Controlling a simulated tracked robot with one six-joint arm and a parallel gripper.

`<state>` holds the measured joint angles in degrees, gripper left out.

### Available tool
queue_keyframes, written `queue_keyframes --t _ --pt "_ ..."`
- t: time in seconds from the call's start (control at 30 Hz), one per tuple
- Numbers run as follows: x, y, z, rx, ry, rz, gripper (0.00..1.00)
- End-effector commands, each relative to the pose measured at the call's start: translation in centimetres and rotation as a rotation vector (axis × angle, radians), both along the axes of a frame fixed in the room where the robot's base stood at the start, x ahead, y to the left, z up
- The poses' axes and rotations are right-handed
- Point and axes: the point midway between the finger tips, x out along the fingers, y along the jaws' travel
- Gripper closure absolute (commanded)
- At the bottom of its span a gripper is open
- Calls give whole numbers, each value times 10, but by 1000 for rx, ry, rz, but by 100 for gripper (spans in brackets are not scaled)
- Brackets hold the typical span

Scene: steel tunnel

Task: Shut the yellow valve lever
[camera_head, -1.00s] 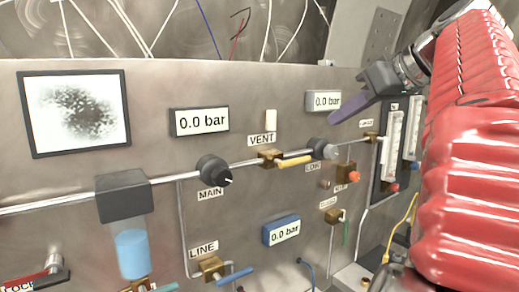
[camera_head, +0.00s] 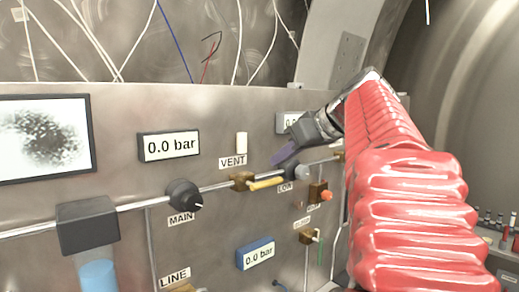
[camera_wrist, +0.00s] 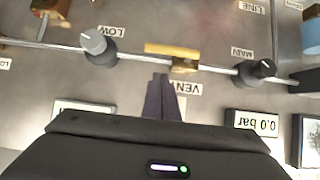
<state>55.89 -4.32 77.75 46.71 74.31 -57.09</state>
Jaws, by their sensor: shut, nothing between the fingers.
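The yellow valve lever (camera_head: 268,183) sticks out to the right from a brass valve body (camera_head: 243,181) below the VENT label. It lies roughly along the steel pipe. In the wrist view, which is upside down, the lever (camera_wrist: 172,50) lies on the far side of the pipe from my fingers, beside the brass body (camera_wrist: 186,66). My gripper (camera_head: 283,158) is above the lever in the head view, with purple fingers shut and empty. In the wrist view the fingertips (camera_wrist: 160,77) end just short of the pipe, next to the partly covered VENT label (camera_wrist: 186,104); I see no contact with the lever.
The MAIN knob (camera_head: 184,195) is left of the valve and the LOW knob (camera_head: 297,173) is right of it, both on the pipe. A brass valve with an orange knob (camera_head: 326,196) sits lower right. The displays read 0.0 bar, including the blue one (camera_head: 256,254).

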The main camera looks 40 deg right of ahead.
Motion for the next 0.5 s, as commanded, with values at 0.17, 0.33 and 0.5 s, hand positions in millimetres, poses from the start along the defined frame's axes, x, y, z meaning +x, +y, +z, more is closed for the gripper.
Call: queue_keyframes --t 0.17,0.33,0.5 --pt "3 1 -22 2 1 0 100" --pt "6 1 -35 2 0 1 100" --pt "6 1 -37 1 -1 1 100"
